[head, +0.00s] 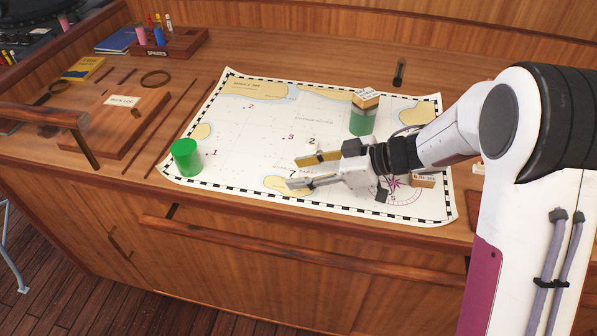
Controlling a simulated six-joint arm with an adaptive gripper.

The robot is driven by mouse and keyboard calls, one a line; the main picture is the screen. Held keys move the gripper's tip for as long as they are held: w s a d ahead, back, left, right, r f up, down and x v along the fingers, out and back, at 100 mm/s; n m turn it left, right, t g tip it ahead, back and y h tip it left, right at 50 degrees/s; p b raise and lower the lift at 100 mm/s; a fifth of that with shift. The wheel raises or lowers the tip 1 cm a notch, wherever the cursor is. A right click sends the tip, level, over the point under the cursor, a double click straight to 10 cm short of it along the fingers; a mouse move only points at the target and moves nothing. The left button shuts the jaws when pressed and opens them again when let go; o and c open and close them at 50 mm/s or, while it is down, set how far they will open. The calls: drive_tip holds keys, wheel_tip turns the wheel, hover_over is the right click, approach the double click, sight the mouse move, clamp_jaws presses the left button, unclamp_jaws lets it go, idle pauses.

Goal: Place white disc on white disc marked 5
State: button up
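My gripper (293,173) reaches in from the right over the chart (250,130), its two fingers apart and pointing left. A black 7 (292,174) shows between the fingertips; I cannot tell whether it is on a white disc or printed on the chart. A small white piece marked 2 (311,142) is just beyond the upper finger. No disc marked 5 can be made out; my gripper and arm hide part of the chart. Nothing is visibly held.
A green cylinder (186,158) stands at the chart's left edge. Another green cylinder (362,121) beyond my gripper has a wooden block (365,98) on top. A small block (423,181) lies under my arm. The chart's upper middle is clear.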

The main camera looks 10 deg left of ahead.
drive_tip(key=v, duration=1)
drive_tip(key=shift+d, duration=0.25)
drive_tip(key=shift+r, duration=0.15)
idle(0.4)
